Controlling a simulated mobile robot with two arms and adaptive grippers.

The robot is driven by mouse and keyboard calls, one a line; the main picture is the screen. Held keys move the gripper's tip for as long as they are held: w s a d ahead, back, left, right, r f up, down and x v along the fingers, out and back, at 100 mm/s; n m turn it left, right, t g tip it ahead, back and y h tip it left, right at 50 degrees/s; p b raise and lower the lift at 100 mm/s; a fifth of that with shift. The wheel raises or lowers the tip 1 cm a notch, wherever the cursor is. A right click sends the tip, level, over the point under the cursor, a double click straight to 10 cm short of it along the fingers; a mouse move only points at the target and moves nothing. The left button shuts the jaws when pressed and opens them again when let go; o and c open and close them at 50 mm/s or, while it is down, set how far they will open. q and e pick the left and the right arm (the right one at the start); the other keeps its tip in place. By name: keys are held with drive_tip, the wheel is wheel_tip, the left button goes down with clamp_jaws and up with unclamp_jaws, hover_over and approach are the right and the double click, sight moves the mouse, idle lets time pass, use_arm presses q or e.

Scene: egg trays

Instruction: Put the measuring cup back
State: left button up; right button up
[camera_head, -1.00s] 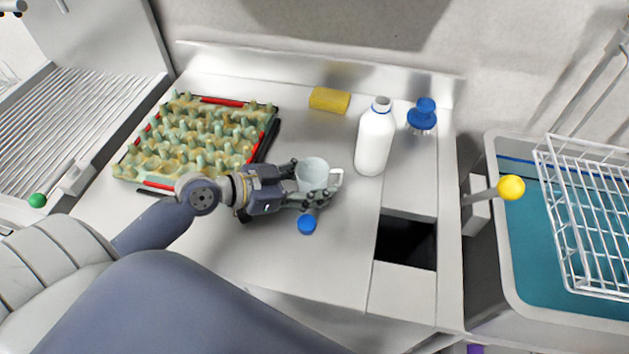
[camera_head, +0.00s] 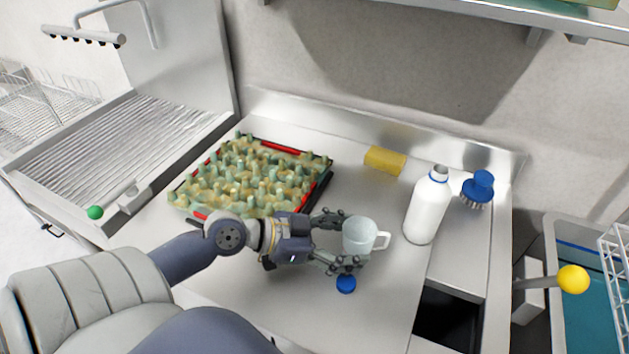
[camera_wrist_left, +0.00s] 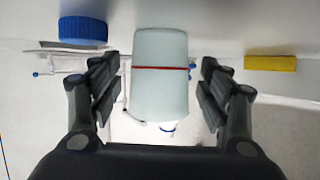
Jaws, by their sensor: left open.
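The measuring cup (camera_head: 359,236) is a pale, translucent cup with a white handle on its right side. It stands upright on the steel counter (camera_head: 300,308). My left gripper (camera_head: 345,243) is open, with its fingers on either side of the cup. In the left wrist view the cup (camera_wrist_left: 160,85) sits between the two spread fingers (camera_wrist_left: 160,90), with a visible gap on each side. A red line crosses the cup there. My right gripper is not in view.
A blue cap (camera_head: 346,284) lies close to the gripper's near finger. A white bottle (camera_head: 427,208), a blue brush (camera_head: 478,188) and a yellow sponge (camera_head: 385,160) stand behind and right. An egg tray (camera_head: 322,190) is at left. A dark opening (camera_head: 446,318) lies front right.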

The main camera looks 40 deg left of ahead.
use_arm(q)
drive_tip(key=b+v, duration=0.1)
drive_tip(key=v, duration=0.7)
drive_tip(key=shift+s+a+r, duration=0.2)
drive_tip(key=shift+s+r, duration=0.05)
